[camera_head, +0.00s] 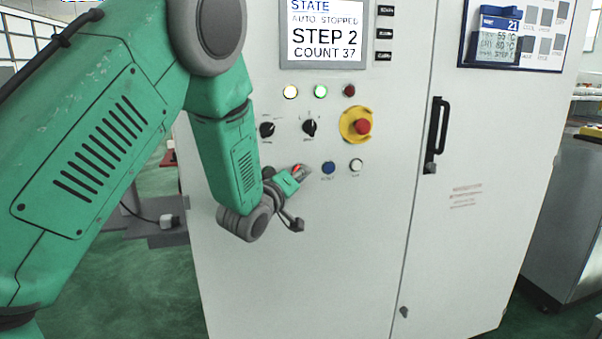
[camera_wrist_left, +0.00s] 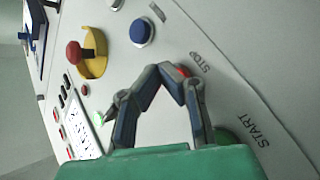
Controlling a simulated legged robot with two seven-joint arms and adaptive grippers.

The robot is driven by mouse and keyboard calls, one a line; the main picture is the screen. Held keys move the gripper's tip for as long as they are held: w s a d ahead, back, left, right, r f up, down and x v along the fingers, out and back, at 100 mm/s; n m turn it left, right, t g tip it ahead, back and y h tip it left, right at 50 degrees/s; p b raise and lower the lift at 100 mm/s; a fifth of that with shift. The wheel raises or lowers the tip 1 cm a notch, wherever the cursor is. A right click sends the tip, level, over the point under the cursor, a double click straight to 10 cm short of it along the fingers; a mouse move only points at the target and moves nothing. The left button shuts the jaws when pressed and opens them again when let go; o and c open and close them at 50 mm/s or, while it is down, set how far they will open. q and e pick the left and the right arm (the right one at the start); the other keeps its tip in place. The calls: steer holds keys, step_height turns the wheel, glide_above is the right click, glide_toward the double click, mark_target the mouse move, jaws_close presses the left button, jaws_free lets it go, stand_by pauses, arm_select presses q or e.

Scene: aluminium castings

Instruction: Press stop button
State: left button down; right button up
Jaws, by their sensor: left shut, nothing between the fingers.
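The red stop button (camera_wrist_left: 183,70) shows beside the STOP label in the left wrist view, partly hidden by my fingers. In the head view a bit of red (camera_head: 297,168) shows at my left gripper (camera_head: 303,173), in the lower button row of the pale cabinet (camera_head: 370,230). In the left wrist view the left gripper (camera_wrist_left: 167,70) is shut and empty, its fingertips meeting right beside the stop button. I cannot tell whether they touch it. The screen (camera_head: 325,35) reads AUTO STOPPED, STEP 2, COUNT 37. My right gripper is out of view.
A blue button (camera_head: 328,168) and a white button (camera_head: 356,165) sit right of the gripper. A red emergency knob (camera_head: 362,127) on a yellow base is above them. A green start button (camera_wrist_left: 245,136) is beside the fingers. A black door handle (camera_head: 437,135) stands out at right.

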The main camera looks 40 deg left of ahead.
arm_select(q)
steer(key=shift+s+d, duration=0.45)
steer(key=shift+s, duration=0.2)
steer(key=shift+d, duration=0.1)
steer(key=shift+s+d, duration=1.65)
steer(key=shift+d, duration=0.2)
steer(key=shift+f, duration=0.1)
